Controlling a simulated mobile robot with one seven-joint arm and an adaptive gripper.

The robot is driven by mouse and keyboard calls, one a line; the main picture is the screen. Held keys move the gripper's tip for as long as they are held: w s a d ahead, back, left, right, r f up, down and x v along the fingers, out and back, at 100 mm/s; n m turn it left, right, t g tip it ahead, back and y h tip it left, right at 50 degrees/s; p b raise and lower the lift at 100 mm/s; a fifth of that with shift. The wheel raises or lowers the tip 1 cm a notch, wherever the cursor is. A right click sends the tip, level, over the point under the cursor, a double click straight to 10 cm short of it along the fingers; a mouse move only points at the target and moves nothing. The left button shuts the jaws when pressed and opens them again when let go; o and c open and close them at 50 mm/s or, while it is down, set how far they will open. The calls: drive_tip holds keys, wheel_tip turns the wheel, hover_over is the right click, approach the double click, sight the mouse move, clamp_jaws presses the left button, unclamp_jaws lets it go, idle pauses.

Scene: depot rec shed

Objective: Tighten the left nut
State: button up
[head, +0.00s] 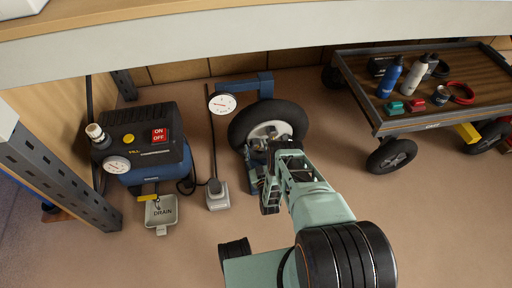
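A black-tyred wheel (293,114) with a pale hub (266,130) stands in a blue stand (262,79) on the floor. My green arm reaches up to the wheel from the lower right. My gripper (258,153) is at the lower front of the hub and covers part of it. The left nut cannot be made out; the hub's lower middle is hidden behind the gripper. The fingers are too small and dark to tell whether they are open or shut, or whether they touch anything.
A dial gauge (222,104) on a thin post stands close left of the wheel. A blue-black compressor (146,140) and a drain tray (161,211) are farther left. A cart (393,121) with bottles is at right. A shelf edge (190,48) crosses above. Floor between wheel and cart is clear.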

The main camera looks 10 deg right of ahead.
drive_tip(key=c, duration=1.1)
drive_tip(key=m, duration=0.6)
drive_tip(key=shift+d, duration=0.15)
drive_tip(key=m, duration=0.5)
drive_tip(key=shift+w+d+m, duration=0.1)
drive_tip(key=shift+m, duration=0.3)
drive_tip(key=o, duration=1.2)
drive_tip(key=shift+c, duration=0.2)
drive_tip(key=shift+r, duration=0.1)
